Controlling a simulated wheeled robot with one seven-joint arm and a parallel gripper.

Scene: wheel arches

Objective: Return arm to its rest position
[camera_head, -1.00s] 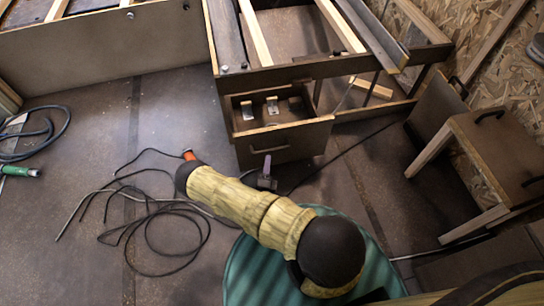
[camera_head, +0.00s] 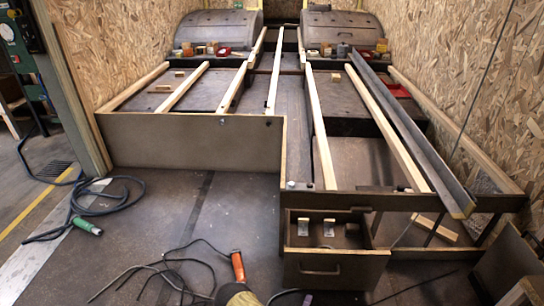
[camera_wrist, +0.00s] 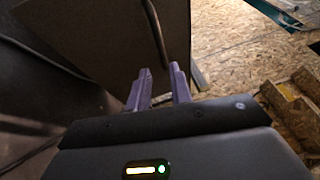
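My gripper (camera_wrist: 160,70) shows in the wrist view with two purple fingers spaced apart and nothing between them. Behind the fingers is a dark flat panel with a bar-like handle.
An open drawer (camera_head: 335,268) with small metal pieces juts out from the wooden frame at the front. An orange-handled tool (camera_head: 238,266) and black cables lie on the floor. A blue hose (camera_head: 105,205) lies at left.

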